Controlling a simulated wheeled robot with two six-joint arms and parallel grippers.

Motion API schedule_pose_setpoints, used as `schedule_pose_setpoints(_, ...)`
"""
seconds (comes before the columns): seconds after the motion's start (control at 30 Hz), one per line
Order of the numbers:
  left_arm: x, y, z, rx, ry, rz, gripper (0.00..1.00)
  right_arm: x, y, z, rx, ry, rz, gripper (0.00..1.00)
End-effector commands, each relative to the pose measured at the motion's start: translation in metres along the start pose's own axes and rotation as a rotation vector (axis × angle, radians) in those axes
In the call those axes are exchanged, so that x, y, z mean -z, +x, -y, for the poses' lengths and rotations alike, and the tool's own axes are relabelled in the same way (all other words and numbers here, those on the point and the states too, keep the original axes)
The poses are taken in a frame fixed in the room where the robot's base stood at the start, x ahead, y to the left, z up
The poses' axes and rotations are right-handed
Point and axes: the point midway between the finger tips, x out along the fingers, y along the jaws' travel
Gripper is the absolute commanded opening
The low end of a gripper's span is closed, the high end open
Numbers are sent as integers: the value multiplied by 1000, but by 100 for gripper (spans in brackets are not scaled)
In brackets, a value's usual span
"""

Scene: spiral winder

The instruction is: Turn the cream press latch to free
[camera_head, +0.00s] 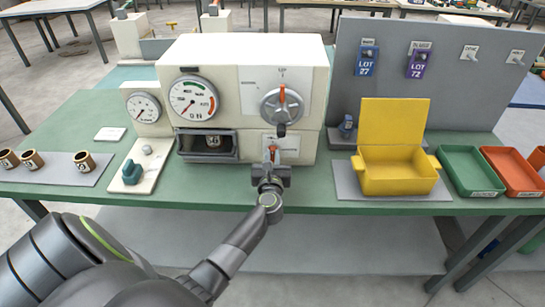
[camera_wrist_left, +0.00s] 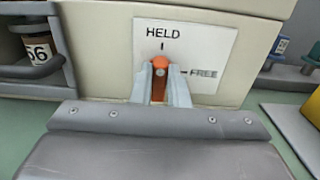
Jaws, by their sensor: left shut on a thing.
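The cream press (camera_head: 240,60) stands on the green bench. Its latch (camera_head: 275,152) is an orange lever on a white plate at the lower right of the front. In the left wrist view the orange latch (camera_wrist_left: 159,64) sits below the word HELD and its tick; FREE is to its right. The lever looks roughly upright, toward HELD, but its lower part is hidden between the fingers. My left gripper (camera_head: 271,160) is shut on the latch, and its fingers (camera_wrist_left: 160,86) flank it on both sides. My right gripper is not in view.
An open drawer (camera_head: 207,155) with a labelled cup juts out left of the latch. A large dial knob (camera_head: 282,105) is above it. A yellow open box (camera_head: 400,172) and a green tray (camera_head: 470,190) stand to the right.

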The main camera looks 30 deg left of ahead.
Motion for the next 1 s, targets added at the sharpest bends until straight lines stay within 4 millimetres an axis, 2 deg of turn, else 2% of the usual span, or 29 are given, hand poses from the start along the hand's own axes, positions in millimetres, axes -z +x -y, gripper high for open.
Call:
schedule_pose_setpoints(0.27, -1, 0, 1, 0, 36, 0, 0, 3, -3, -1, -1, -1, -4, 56)
schedule_pose_setpoints(0.47, -2, 0, 2, 0, 140, 0, 0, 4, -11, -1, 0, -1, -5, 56)
schedule_pose_setpoints(1.0, -1, 0, 8, 1, 634, 1, 0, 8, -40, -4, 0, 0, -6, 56)
